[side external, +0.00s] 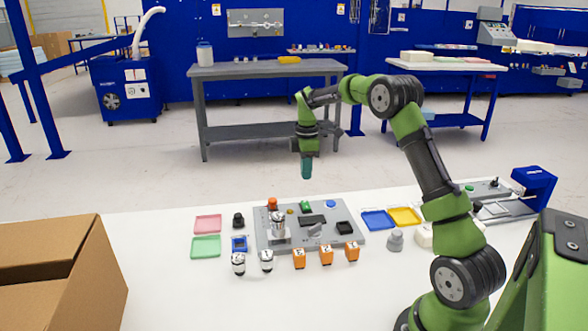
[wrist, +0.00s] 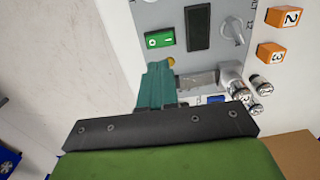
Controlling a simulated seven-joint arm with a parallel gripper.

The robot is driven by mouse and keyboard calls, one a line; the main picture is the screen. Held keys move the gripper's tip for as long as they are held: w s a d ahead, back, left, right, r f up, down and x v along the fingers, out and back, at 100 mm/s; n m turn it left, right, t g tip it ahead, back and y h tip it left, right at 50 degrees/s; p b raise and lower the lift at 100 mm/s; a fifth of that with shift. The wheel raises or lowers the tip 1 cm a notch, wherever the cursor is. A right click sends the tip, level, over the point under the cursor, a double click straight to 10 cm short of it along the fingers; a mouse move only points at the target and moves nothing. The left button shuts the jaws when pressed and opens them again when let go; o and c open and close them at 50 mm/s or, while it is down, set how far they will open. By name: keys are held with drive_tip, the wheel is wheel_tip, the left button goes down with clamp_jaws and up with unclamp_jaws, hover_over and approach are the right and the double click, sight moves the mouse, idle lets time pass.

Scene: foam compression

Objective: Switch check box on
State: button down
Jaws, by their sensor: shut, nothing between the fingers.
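The check box is a grey panel (side external: 263,240) lying on the white table, with several controls on its face. Near its far edge is a green switch (side external: 305,207). In the wrist view the green switch (wrist: 159,39) has white marks on its face; I cannot tell which way it is set. My gripper (side external: 306,176) has teal fingers pointing down, shut and empty, above the far edge of the panel and apart from it. In the wrist view the gripper fingers (wrist: 157,68) show just below the switch and hide part of the panel.
The panel also bears a red button (side external: 272,203), a blue button (side external: 331,204) and a silver cylinder (side external: 278,225). Orange numbered blocks (side external: 326,255) stand in front. Small trays (side external: 404,216) lie on both sides. An open cardboard box (side external: 75,265) is at the left.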

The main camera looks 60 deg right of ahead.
wheel_tip(320, 180, up, 5)
hover_over(306, 207)
drive_tip(key=w+d, duration=0.1)
drive_tip(key=shift+d+r, duration=0.1)
drive_tip(key=shift+d, duration=0.05)
drive_tip(key=shift+s+a, duration=0.5)
wheel_tip(306, 207, down, 14)
drive_tip(key=shift+f, duration=0.1)
idle(0.5)
